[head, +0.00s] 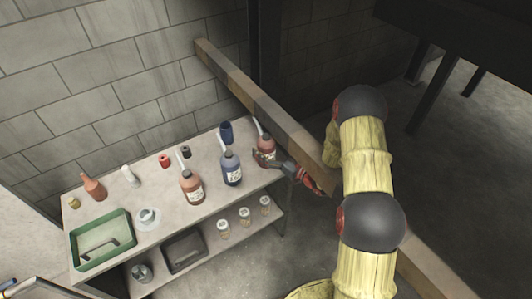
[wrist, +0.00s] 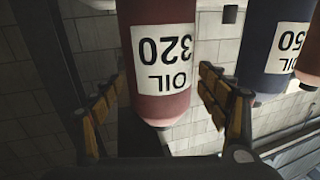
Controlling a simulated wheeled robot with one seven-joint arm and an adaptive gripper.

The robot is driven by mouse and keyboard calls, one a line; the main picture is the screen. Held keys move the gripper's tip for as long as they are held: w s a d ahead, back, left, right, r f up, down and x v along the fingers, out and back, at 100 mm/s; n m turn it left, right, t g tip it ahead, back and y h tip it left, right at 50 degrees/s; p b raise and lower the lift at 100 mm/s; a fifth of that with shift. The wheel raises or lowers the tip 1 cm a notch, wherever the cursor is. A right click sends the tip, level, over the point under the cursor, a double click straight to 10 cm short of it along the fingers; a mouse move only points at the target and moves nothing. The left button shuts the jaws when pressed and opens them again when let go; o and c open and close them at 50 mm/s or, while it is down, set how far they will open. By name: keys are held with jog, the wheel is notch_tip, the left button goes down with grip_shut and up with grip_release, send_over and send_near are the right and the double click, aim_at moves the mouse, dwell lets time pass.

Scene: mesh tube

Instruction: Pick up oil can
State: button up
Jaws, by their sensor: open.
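A dark red oil can with a pale spout (head: 266,143) stands at the right end of the table. It shows upside down in the wrist view (wrist: 162,103), with a white label reading OIL 320. My gripper (head: 265,160) is open at this can, coming from the right. In the wrist view the can lies between my two spread fingers (wrist: 163,82), with a gap visible on each side. A blue oil can (head: 231,169) stands to its left, and an orange-red one (head: 191,188) farther left. The blue can also shows in the wrist view (wrist: 268,70).
A dark blue cup (head: 226,132) stands behind the cans. A green tray (head: 76,259) is at the table's left. Small jars (head: 244,213) stand on the lower shelf. A long beam (head: 262,105) runs close beside my arm.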

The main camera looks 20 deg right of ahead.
jog(key=shift+w+a, duration=0.1)
jog(key=shift+w, duration=0.05)
jog(key=shift+c, duration=1.1)
jog(key=c, duration=1.1)
jog(key=shift+r, duration=0.2)
jog(key=shift+c, duration=0.3)
